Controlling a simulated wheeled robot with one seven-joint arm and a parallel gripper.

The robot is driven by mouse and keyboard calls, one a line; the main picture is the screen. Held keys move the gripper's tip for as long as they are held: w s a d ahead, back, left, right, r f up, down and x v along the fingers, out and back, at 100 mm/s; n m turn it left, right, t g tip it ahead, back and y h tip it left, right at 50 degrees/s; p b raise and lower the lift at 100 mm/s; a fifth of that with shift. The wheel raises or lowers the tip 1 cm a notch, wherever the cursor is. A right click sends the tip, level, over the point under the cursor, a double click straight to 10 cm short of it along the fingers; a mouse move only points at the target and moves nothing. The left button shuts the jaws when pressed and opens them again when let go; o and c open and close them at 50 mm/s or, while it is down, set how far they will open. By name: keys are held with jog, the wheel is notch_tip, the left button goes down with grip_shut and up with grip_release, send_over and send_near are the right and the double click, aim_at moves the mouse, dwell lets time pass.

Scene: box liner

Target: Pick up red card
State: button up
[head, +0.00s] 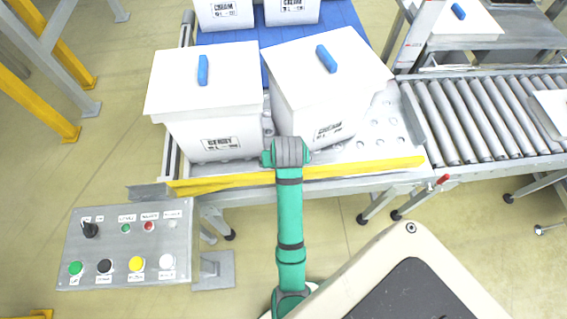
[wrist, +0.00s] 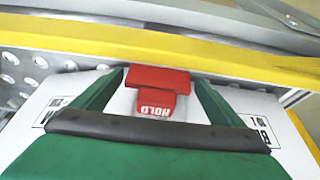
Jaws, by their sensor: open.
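The red card (wrist: 155,103) shows in the wrist view with the word HOLD upside down on it. It lies against the white surface of a box, just below the yellow rail. My gripper (wrist: 161,84) is open, with one green finger on each side of the card. I cannot tell whether the fingers touch it. In the head view the end of my arm (head: 287,152) is at the front of the two near white boxes, and the card is hidden there.
Two lidded white boxes, a left one (head: 205,95) and a right one (head: 328,80), stand behind a yellow rail (head: 375,167). A roller conveyor (head: 480,115) extends right. A button panel (head: 128,245) is at lower left. A small red handle (head: 441,180) sits by the conveyor.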

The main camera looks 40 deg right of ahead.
jog(key=x, duration=0.3)
jog(key=shift+d+f, duration=0.15)
jog(key=shift+f, duration=0.15)
jog(key=shift+w+f, duration=0.2)
jog(key=shift+f, duration=0.05)
jog(key=shift+c, duration=0.3)
jog(key=c, duration=0.5)
jog(key=shift+s, duration=0.15)
jog(key=c, duration=0.5)
jog(key=shift+s+d, duration=0.2)
jog(key=shift+d, duration=0.05)
jog(key=shift+c, duration=0.4)
jog(key=w+a+r, duration=0.8)
jog(key=w+a, duration=0.1)
jog(key=a, duration=0.2)
jog(key=shift+w, duration=0.3)
